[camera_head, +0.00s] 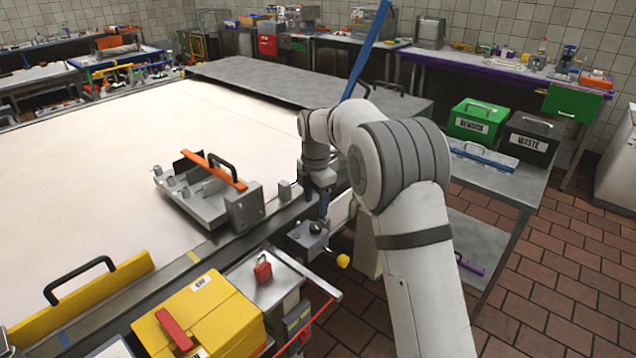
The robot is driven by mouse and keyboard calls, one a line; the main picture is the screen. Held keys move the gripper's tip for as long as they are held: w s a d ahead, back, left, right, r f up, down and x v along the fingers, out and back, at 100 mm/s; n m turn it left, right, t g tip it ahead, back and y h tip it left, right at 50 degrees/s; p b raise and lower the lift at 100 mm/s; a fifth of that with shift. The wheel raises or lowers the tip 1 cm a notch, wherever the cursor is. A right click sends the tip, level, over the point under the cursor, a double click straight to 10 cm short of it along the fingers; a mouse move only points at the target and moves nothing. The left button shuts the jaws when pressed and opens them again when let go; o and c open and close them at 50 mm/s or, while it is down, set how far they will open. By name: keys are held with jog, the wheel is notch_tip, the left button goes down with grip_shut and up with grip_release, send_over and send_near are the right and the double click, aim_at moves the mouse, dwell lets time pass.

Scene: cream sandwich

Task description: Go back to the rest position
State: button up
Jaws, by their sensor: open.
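My arm reaches in from the lower right and bends down over the near right edge of the large pale work table (110,150). My gripper (323,210) points down at that edge, beside a grey control box with a yellow knob (308,238). Its jaws are small and dark here; they are open, and I see nothing held between them. A metal fixture with an orange bar and black handle (210,185) sits on the table to the left of my gripper, apart from it.
A yellow box (205,310) and a red padlock (263,268) are at the near edge. A yellow guard with a black handle (85,295) lies left. Green (478,120) and black bins (530,138) stand on a side table. A long blue bar (367,50) rises behind my arm. Brick floor (560,270) is clear at right.

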jog(key=s+d+r+m+t, duration=0.1)
jog(key=s+d+r+m, duration=0.8)
jog(key=s+d+m, duration=0.4)
jog(key=s+d+f+m, duration=0.1)
jog(key=s+d+m, duration=0.2)
jog(key=s+m, duration=0.3)
jog(key=s+d+f+m+t, duration=0.1)
jog(key=s+m, duration=0.5)
jog(key=s, duration=1)
jog(key=shift+d+f+t, duration=0.3)
jog(key=shift+d+f, duration=0.2)
jog(key=shift+d, duration=0.7)
